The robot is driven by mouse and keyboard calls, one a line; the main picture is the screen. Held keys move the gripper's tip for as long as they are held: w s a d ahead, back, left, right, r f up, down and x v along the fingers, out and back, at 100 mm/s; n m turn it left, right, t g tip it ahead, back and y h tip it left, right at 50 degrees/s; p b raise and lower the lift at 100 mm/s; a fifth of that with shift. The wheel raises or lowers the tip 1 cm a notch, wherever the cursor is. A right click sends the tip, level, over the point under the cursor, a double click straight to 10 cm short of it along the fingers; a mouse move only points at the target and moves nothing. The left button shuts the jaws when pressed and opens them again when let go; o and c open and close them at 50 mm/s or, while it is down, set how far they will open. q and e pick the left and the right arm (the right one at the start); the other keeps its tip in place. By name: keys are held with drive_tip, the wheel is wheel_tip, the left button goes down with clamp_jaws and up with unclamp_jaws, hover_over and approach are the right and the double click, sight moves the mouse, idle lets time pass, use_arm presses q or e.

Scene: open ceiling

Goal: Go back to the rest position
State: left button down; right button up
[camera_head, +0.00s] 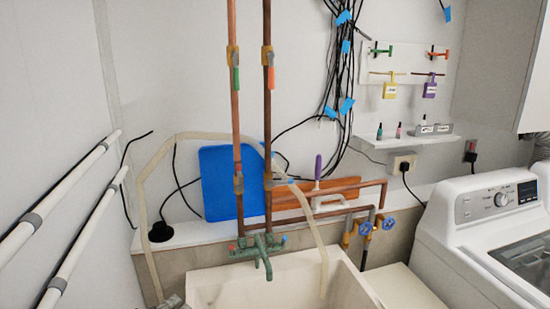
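Neither of my grippers can be made out in the head view. A small grey part (172,302) shows at the bottom edge, left of the sink; too little of it is visible to tell what it is. The white sink (275,275) stands at the bottom middle. A green tap (260,246) sits at its back edge, below two copper pipes (237,120).
A pale hose (142,215) loops over behind the pipes and down into the sink. A blue board (217,180) and a wooden board (345,189) lean on the wall. A washing machine (450,245) stands at right. A small white shelf (395,143) holds bottles.

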use_arm(q)
drive_tip(key=s+f+m+g+y, duration=0.1)
drive_tip(key=s+f+m+g, duration=0.45)
drive_tip(key=s+f, duration=0.55)
drive_tip(key=s+f+m+g+y, duration=0.1)
drive_tip(key=s+f+m+g, duration=0.45)
drive_tip(key=s, duration=0.95)
wheel_tip(320, 180, down, 29)
drive_tip(key=s+m+b, duration=0.1)
drive_tip(key=b, duration=0.1)
drive_tip(key=s+a+f+b, duration=0.2)
drive_tip(key=s+f, duration=1.5)
drive_tip(key=f, duration=0.2)
drive_tip(key=shift+s+a+f+m+g, duration=0.2)
drive_tip(key=shift+s+a+m+g, duration=0.1)
drive_tip(key=shift+a+g, duration=0.1)
